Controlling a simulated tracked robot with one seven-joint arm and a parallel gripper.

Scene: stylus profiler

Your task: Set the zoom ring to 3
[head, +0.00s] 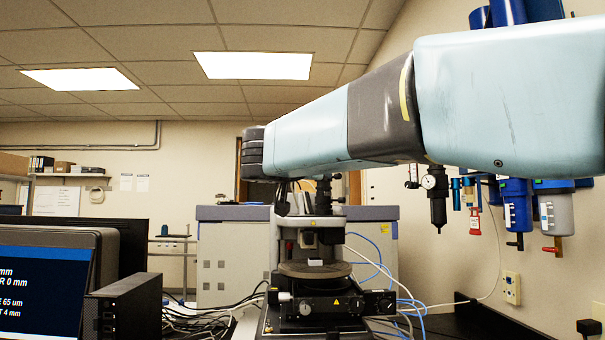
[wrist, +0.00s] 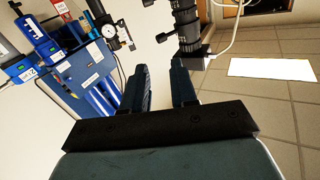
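In the wrist view, a black lens tube with ribbed rings (wrist: 187,18) hangs at the top centre, just beyond the fingertips. The zoom ring appears to be among these rings, but I cannot tell which one, and its marks are too small to read. My gripper (wrist: 162,78) is open, with two dark fingers apart and nothing visible between them. The tube lies beyond the right finger, and I see no clear contact. In the head view, the dark upright tube (head: 323,195) stands above the profiler (head: 312,270), partly under my arm. My gripper is not clearly visible there.
Blue filter units (head: 516,205) and a pressure gauge (head: 430,182) hang on the right wall. A monitor (head: 45,285) and a black box (head: 124,308) stand at left. Blue tubes (head: 385,265) and cables run beside the profiler. A grey cabinet (head: 230,260) stands behind.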

